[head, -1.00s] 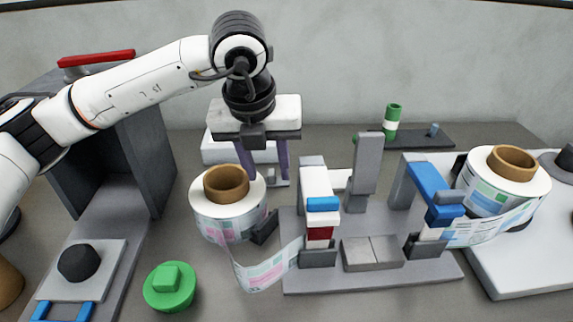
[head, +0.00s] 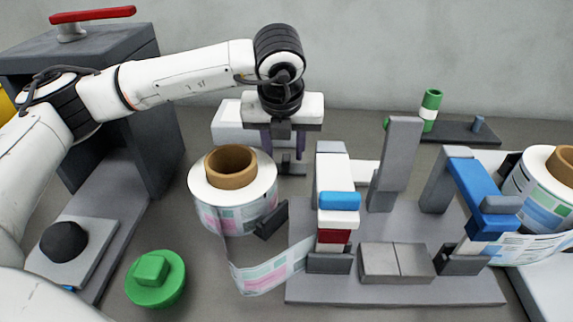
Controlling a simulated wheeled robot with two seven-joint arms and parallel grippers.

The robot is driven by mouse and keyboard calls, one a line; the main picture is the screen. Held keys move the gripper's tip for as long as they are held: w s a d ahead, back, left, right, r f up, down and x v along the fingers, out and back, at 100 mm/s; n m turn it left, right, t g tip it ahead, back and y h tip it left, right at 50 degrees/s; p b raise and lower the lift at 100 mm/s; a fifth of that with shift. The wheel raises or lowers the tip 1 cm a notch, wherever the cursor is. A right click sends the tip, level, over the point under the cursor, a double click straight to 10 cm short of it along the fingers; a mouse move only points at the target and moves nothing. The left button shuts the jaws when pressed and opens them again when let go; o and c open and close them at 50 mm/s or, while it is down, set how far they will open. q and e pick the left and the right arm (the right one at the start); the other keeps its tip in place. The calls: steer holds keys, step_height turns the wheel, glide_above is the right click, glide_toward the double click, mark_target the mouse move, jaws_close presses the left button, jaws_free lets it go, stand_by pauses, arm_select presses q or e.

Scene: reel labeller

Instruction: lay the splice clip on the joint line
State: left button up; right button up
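The joint line (head: 397,262) appears as the seam across a small light-grey block on the grey splice plate (head: 340,291); nothing lies on it. My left gripper (head: 284,160) hangs fingers-down behind the left label reel (head: 206,195). Its two purple fingers stand apart, with small grey parts showing between or behind them. I cannot tell whether one of these is the splice clip, and I do not make the clip out elsewhere. The reel hides the area low beside the fingers. My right gripper is out of view.
Two blue-tipped clamps, the left one (head: 340,201) and the right one (head: 468,190), flank the seam. A grey upright (head: 402,155) stands behind it. A second reel (head: 545,200) is at right, a green button (head: 155,278) at front left. A dark cabinet (head: 150,120) stands at left.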

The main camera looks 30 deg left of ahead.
mark_target(286, 159)
arm_select(q)
steer(key=x, duration=0.4)
steer(key=shift+w, duration=0.2)
steer(key=shift+r, duration=0.1)
jaws_close()
